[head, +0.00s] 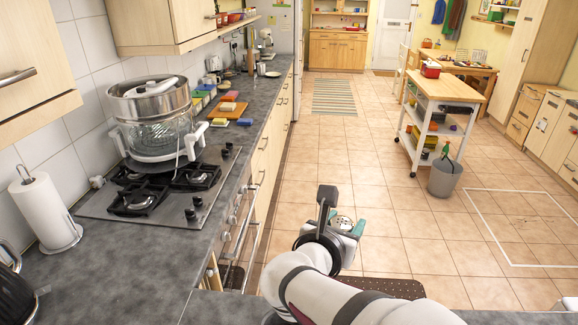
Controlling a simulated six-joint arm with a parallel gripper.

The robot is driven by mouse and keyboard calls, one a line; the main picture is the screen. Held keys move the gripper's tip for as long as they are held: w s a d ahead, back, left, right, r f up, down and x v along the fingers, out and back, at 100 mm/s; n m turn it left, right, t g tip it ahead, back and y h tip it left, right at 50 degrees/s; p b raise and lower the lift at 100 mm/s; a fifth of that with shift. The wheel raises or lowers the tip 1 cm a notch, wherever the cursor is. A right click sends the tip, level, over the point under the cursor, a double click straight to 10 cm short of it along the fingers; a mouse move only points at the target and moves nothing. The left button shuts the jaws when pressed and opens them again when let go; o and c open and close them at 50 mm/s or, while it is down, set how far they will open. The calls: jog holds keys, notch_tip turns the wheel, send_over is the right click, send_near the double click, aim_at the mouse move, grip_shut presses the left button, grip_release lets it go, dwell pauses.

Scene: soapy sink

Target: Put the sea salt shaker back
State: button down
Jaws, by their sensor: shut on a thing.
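My gripper (342,221) is over the tiled floor, to the right of the counter's edge and well clear of it. It is shut on a small round thing with a pale, speckled top, which looks like the sea salt shaker (343,222). Only its top shows between the fingers; the rest is hidden by my gripper, and no label can be read.
The grey counter (110,272) runs along the left, with a gas hob (125,205) bearing a large steamer pot (152,115). A paper towel roll (45,210) stands near the front. Boards and colourful items lie farther back. A white trolley (447,88) and grey bin (444,178) stand at right.

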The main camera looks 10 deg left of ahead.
jog(key=shift+n+t+y, duration=0.3)
jog(key=shift+n+y, duration=0.3)
jog(key=s+a+f, duration=0.1)
jog(key=a+f, duration=0.6)
jog(key=f, duration=0.2)
jog(key=a+f, duration=0.8)
jog(key=f, duration=0.1)
jog(key=s+a+f, duration=0.1)
jog(key=a+f, duration=0.7)
jog(key=f, duration=0.1)
jog(key=shift+s+a+f, duration=0.2)
jog(key=shift+s+a, duration=0.05)
jog(key=shift+s, duration=0.05)
jog(key=shift+f, duration=0.15)
jog(key=shift+c, duration=1.4)
grip_release()
